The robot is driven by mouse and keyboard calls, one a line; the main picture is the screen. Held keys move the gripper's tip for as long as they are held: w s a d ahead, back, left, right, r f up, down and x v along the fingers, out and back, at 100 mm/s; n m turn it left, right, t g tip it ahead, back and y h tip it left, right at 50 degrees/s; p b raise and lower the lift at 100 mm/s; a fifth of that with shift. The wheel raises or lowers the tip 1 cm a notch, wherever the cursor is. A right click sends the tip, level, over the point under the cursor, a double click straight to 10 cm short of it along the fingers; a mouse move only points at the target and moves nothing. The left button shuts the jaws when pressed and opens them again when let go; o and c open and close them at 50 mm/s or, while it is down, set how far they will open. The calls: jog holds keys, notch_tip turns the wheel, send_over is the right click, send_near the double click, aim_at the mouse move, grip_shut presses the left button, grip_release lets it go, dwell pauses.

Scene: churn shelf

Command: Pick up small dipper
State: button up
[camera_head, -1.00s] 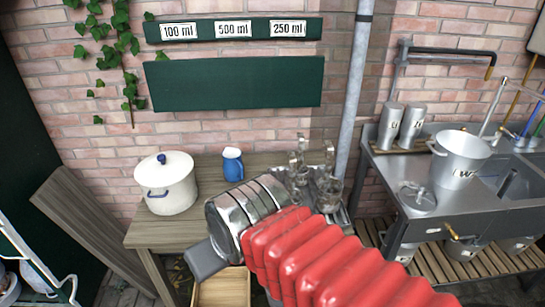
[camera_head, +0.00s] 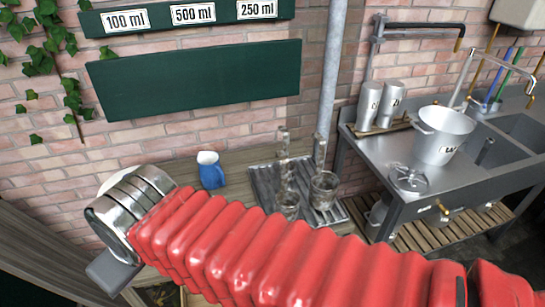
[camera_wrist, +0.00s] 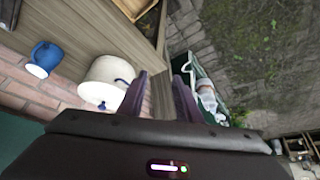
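Two clear dippers with tall upright handles stand on a metal drain tray (camera_head: 266,189) on the wooden table. One dipper (camera_head: 288,204) is nearer the left and looks smaller; the other dipper (camera_head: 324,189) is to its right. I cannot be sure which is the small one. My gripper (camera_wrist: 162,82) shows in the wrist view with its two dark fingers apart and nothing between them. In the head view my arm reaches left across the front of the table, with its end left of the dippers and apart from them. No dipper shows in the wrist view.
A blue jug (camera_head: 211,173) stands on the table. A white pot (camera_wrist: 107,82) is beside the left finger in the wrist view. A green crate (camera_wrist: 193,68) with bottles is on the right. A steel sink counter (camera_head: 400,200) holds a large pot (camera_head: 443,140).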

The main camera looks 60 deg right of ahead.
jog(key=shift+o, duration=1.4)
jog(key=shift+w+d, duration=0.1)
jog(key=shift+d, duration=0.05)
jog(key=shift+o, duration=0.7)
jog(key=shift+w+d+f, duration=0.1)
jog(key=shift+d+f, duration=0.05)
jog(key=shift+d, duration=0.2)
jog(key=o, duration=0.5)
jog(key=w+d+f+n+g+h, duration=0.1)
jog(key=w+d+f+g+h, duration=0.1)
jog(key=d, duration=0.9)
jog(key=shift+f+n+g+h, duration=0.4)
jog(key=shift+f+g+h, duration=0.25)
jog(key=shift+h, duration=0.35)
jog(key=d+f+n+g+h, duration=0.2)
jog(key=d+f+n+h, duration=0.1)
jog(key=d, duration=0.9)
jog(key=d+f+n+g+h, duration=0.2)
jog(key=d+f+n, duration=0.3)
jog(key=d, duration=0.7)
jog(key=s+d+f+n+g+h, duration=0.1)
jog(key=d+f+n+g+h, duration=0.2)
jog(key=d, duration=1)
notch_tip(320, 180, down, 3)
jog(key=shift+d+f+n+h, duration=0.1)
jog(key=shift+f+n+h, duration=0.15)
jog(key=shift+n, duration=0.35)
